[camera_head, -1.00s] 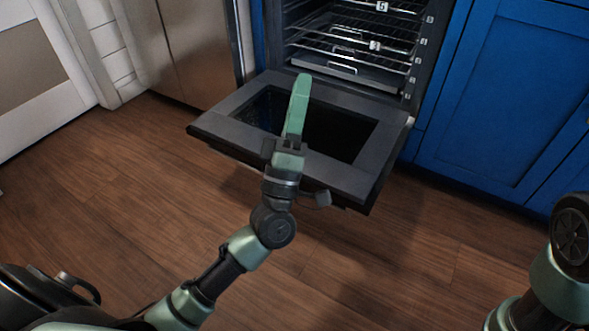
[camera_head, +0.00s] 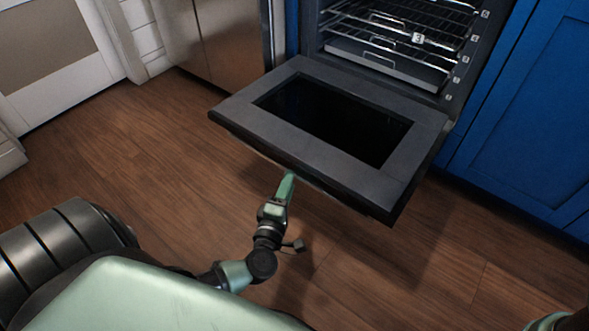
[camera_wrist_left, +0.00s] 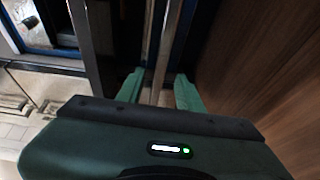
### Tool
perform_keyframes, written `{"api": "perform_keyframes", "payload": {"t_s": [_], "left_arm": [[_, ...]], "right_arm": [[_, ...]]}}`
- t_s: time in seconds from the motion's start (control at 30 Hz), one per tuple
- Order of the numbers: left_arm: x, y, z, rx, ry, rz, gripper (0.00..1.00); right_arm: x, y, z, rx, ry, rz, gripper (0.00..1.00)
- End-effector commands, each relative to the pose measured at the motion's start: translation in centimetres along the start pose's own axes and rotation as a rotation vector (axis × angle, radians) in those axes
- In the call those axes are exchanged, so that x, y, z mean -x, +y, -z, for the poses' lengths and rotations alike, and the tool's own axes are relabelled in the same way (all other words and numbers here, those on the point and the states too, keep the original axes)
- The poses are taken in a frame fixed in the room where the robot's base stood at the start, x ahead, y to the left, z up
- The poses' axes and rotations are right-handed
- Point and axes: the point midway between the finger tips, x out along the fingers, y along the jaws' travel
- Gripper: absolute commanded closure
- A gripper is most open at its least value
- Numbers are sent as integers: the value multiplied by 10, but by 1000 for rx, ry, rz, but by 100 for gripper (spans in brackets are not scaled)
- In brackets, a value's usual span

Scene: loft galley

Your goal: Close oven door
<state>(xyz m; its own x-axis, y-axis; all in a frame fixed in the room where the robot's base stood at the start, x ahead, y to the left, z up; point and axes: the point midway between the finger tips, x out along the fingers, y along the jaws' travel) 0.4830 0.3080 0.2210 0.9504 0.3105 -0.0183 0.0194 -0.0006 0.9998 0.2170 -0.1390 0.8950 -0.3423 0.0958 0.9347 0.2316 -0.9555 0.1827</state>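The oven door (camera_head: 400,180) hangs open, folded down from the oven, a dark grey frame around a black glass window. My left gripper (camera_head: 288,182) is at the door's front edge, low and partly under it; its fingertips overlap the edge in the picture, and contact cannot be told. In the left wrist view, the two green fingers of my left gripper (camera_wrist_left: 160,90) stand apart, with a narrow bar-like strip seen between and beyond them. My right gripper is out of view.
The oven cavity (camera_head: 390,45) holds several wire racks. Blue cabinets (camera_head: 530,120) stand to the right, and a steel-fronted unit (camera_head: 235,40) to the left. Wooden floor (camera_head: 170,140) is clear left of the door.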

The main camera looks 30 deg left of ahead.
Motion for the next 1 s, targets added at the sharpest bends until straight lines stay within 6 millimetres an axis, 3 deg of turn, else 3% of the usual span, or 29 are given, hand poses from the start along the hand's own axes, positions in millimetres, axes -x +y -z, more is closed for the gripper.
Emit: {"api": "perform_keyframes", "payload": {"t_s": [0.1, 0.3, 0.67, 0.8, 1.0], "left_arm": [[-22, -3, 0, 0, -1, -5, 64], [-46, -1, 0, -2, -1, -4, 64], [-53, 1, 0, -2, -1, -2, 64], [-52, 1, 0, -2, -1, -2, 100], [-52, 1, 0, -1, -1, -2, 100]], "right_arm": [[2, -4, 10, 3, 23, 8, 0], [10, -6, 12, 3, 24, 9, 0], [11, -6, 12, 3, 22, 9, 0], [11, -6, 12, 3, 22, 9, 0], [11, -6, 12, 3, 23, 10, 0]]}}
